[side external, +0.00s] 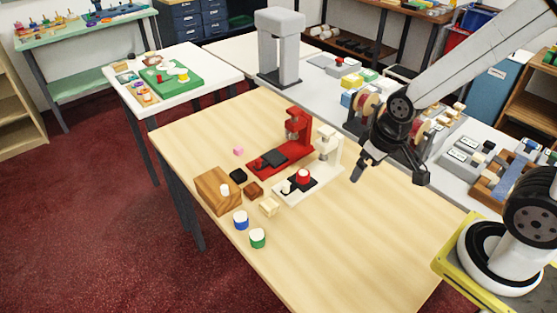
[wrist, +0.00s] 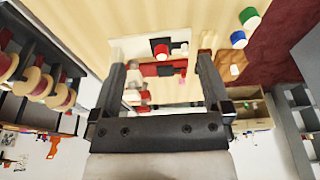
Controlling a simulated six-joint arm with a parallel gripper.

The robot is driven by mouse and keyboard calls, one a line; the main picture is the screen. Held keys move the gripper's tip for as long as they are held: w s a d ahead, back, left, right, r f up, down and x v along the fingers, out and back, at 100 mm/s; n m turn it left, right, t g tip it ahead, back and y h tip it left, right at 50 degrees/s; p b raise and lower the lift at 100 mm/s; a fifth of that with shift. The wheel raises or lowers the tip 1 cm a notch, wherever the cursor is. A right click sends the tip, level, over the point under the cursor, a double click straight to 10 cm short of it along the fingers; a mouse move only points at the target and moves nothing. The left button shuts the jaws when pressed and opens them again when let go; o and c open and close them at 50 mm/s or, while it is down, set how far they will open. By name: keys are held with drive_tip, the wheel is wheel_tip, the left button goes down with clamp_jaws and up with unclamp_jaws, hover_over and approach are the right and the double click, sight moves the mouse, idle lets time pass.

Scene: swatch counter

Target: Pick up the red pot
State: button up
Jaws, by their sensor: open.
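The red pot (side external: 303,175) is a small red cylinder with a white top. It stands upright on the dark pad of the white press-like stand (side external: 329,152), on the light wood counter (side external: 370,240). The red pot also shows in the wrist view (wrist: 161,50), beyond my fingertips and between them in the picture. My gripper (side external: 358,170) is to the right of the red pot and above the counter. In the wrist view my gripper (wrist: 161,62) has its two fingers spread wide with nothing held.
A red stand (side external: 297,130) is just behind the white one. A blue pot (side external: 241,220) and a green pot (side external: 258,238) stand in front. A wooden block (side external: 212,197) and several small cubes lie to the left. The counter's right front is clear.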

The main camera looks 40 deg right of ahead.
drive_tip(key=s+d+f+n+g+h, duration=0.2)
drive_tip(key=d+f+n+g+h, duration=0.3)
drive_tip(key=n, duration=0.4)
drive_tip(key=n+t+h, duration=0.2)
drive_tip(key=n+t, duration=1.2)
drive_tip(key=n, duration=0.6)
approach(304, 173)
drive_tip(key=shift+w+d, duration=0.25)
drive_tip(key=shift+d, duration=0.2)
drive_tip(key=shift+w+d, duration=0.2)
drive_tip(key=shift+d, duration=0.3)
drive_tip(key=shift+w+a+f+n, duration=0.15)
drive_tip(key=shift+a+f+n, duration=0.2)
drive_tip(key=shift+a+n, duration=0.15)
drive_tip(key=shift+x, duration=3.9)
drive_tip(key=shift+a, duration=0.1)
